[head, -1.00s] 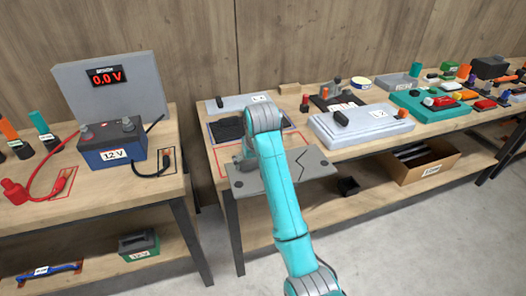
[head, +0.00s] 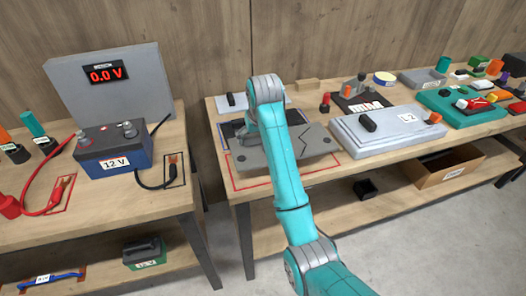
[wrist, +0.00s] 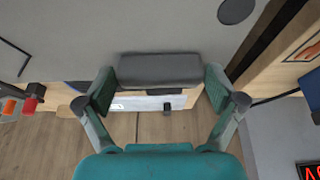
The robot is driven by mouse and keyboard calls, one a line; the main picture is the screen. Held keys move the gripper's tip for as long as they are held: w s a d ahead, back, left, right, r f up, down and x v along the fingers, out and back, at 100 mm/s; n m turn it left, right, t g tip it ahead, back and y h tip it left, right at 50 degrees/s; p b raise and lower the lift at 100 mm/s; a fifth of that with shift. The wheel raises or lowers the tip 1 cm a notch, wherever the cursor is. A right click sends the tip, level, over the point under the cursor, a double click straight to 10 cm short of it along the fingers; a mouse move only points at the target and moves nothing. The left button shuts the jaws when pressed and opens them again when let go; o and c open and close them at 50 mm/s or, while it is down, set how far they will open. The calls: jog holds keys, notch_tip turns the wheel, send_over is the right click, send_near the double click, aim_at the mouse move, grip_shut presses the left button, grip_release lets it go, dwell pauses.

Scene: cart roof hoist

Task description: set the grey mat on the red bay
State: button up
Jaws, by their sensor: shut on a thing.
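The grey mat (head: 312,146) is a flat grey plate with dark round spots and a jagged dark line. It is over the red bay (head: 262,186), a red outline on the right bench, whose front and side lines show around it. I cannot tell whether it touches the bench. My gripper (wrist: 160,80) is shut on the mat's dark grey grip block, between both fingers. The mat's surface (wrist: 150,22) fills the upper wrist view. In the head view my arm hides the gripper and the mat's middle.
Just behind the mat lie a dark panel (head: 232,131) and a pale lid (head: 229,103). A grey lid marked 2 (head: 390,135) stands close to the right. A 12 V battery (head: 113,152) is on the left bench, across a gap. An open box (head: 440,172) sits on the lower shelf.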

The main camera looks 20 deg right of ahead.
aim_at(257, 147)
jog(key=shift+f, duration=3.2)
jog(key=o, duration=1.2)
jog(key=shift+f, duration=0.1)
